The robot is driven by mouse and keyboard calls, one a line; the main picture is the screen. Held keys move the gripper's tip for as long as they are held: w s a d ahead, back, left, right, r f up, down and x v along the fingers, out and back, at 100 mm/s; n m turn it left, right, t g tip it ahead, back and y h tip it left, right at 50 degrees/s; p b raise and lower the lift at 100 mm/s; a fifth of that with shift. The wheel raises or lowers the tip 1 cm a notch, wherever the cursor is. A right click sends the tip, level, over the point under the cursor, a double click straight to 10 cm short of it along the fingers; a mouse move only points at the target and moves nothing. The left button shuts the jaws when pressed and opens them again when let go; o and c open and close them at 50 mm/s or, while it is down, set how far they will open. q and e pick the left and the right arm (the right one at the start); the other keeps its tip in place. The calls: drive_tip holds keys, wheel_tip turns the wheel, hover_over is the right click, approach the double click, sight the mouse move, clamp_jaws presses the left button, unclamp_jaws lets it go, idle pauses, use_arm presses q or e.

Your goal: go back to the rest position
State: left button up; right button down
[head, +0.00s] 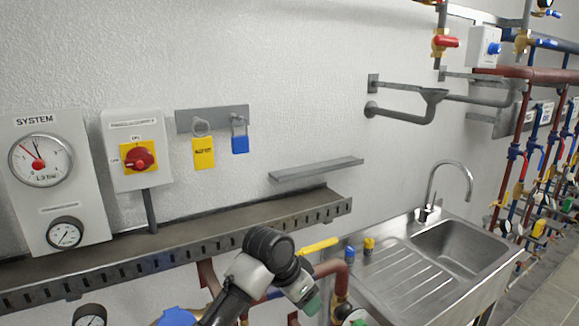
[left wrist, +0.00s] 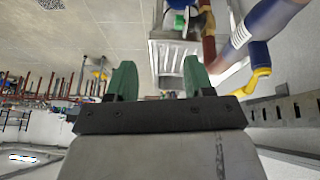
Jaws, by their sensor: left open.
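My left gripper (head: 311,302) is at the lower middle of the head view, beside a dark red pipe and below the yellow valve lever (head: 318,245). Only a green fingertip part of it shows there. In the left wrist view its two green fingers (left wrist: 160,82) stand wide apart with nothing between them. My right gripper is in neither view.
A grey slotted ledge (head: 200,230) runs along the wall behind my left arm. A steel sink (head: 455,250) stands at right, with pipes and valves beyond.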

use_arm(q)
drive_tip(key=s+a+f+n+t, duration=0.1)
drive_tip(key=s+a+f+n, duration=0.2)
drive_tip(key=s+a+f, duration=0.4)
drive_tip(key=s+a+f+n, duration=0.2)
drive_tip(key=s+a+f, duration=0.2)
drive_tip(key=s+f, duration=0.5)
drive_tip(key=s+a+n+y, duration=0.2)
drive_tip(key=s+a, duration=0.4)
drive_tip(key=s, duration=0.3)
drive_tip(key=s+a+n+y, duration=0.2)
drive_tip(key=s+a+y, duration=0.1)
drive_tip(key=s+a, duration=0.5)
wheel_tip(320, 180, down, 31)
drive_tip(key=s+d+g+b, duration=0.1)
drive_tip(key=s+d+b, duration=0.1)
drive_tip(key=b, duration=0.1)
drive_tip(key=s+a+f+g+b, duration=0.1)
drive_tip(key=s+a+f+b, duration=0.1)
drive_tip(key=s+f, duration=1.3)
drive_tip(key=shift+a+f+m, duration=0.3)
drive_tip(key=shift+a+f, duration=0.25)
drive_tip(key=shift+f, duration=0.3)
drive_tip(key=shift+s, duration=0.15)
drive_tip(key=shift+c, duration=0.3)
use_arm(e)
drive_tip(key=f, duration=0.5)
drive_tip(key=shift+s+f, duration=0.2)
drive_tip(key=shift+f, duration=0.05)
